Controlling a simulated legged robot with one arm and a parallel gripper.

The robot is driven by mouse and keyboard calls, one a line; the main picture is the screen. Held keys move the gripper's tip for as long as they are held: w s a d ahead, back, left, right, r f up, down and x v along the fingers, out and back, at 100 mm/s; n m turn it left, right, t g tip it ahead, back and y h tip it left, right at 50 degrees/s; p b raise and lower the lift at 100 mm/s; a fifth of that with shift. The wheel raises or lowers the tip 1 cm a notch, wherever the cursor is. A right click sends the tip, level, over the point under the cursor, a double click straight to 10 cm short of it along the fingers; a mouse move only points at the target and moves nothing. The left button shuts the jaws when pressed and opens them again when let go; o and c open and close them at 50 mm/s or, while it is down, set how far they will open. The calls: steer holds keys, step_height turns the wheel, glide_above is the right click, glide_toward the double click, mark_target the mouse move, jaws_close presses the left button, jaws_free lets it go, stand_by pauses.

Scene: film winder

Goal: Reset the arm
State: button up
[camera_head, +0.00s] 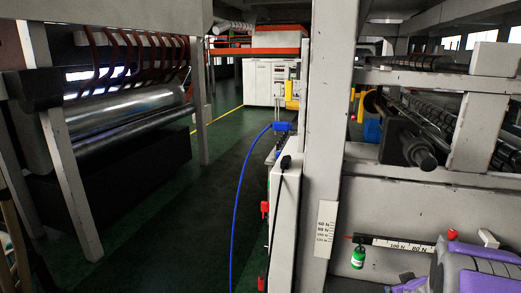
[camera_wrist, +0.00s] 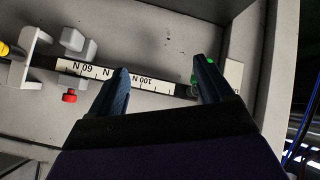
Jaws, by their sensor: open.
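My gripper (camera_wrist: 161,72) is open in the wrist view. Its two dark blue fingers stand apart, with nothing held between them. They overlap the view of a dark bar with a white scale strip (camera_wrist: 145,83). A green piece (camera_wrist: 194,80) shows partly behind the right finger; I cannot tell whether they touch. In the head view, my purple and grey arm (camera_head: 476,262) is at the lower right, in front of the machine. The bar's scale strip (camera_head: 398,244) is left of it. A green cylinder (camera_head: 358,257) hangs at the bar's left end, by a red pointer.
A red knob (camera_wrist: 69,96), a grey block (camera_wrist: 78,42) and a white bracket (camera_wrist: 33,45) sit along the bar. A grey post (camera_head: 328,130) stands left of the bar. A blue hose (camera_head: 238,200) crosses the green floor. Rollers (camera_head: 120,120) stand left of the open aisle.

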steer(key=s+a+g+y+b, duration=0.1)
steer(key=s+a+g+b, duration=0.1)
steer(key=s+a, duration=0.7)
steer(key=s+a+m+g+y+b, duration=0.1)
steer(key=s+a+g+b, duration=0.1)
steer(key=s+a+g, duration=0.3)
steer(key=s+a+g+y+b, duration=0.1)
steer(key=s+a+g+b, duration=0.1)
steer(key=s+a, duration=1)
steer(key=s+g, duration=0.1)
steer(key=s, duration=0.9)
steer(key=shift+s+a+r+m+g, duration=0.25)
steer(key=shift+a+m+g, duration=0.05)
steer(key=shift+a+g, duration=0.1)
steer(key=shift+c, duration=0.4)
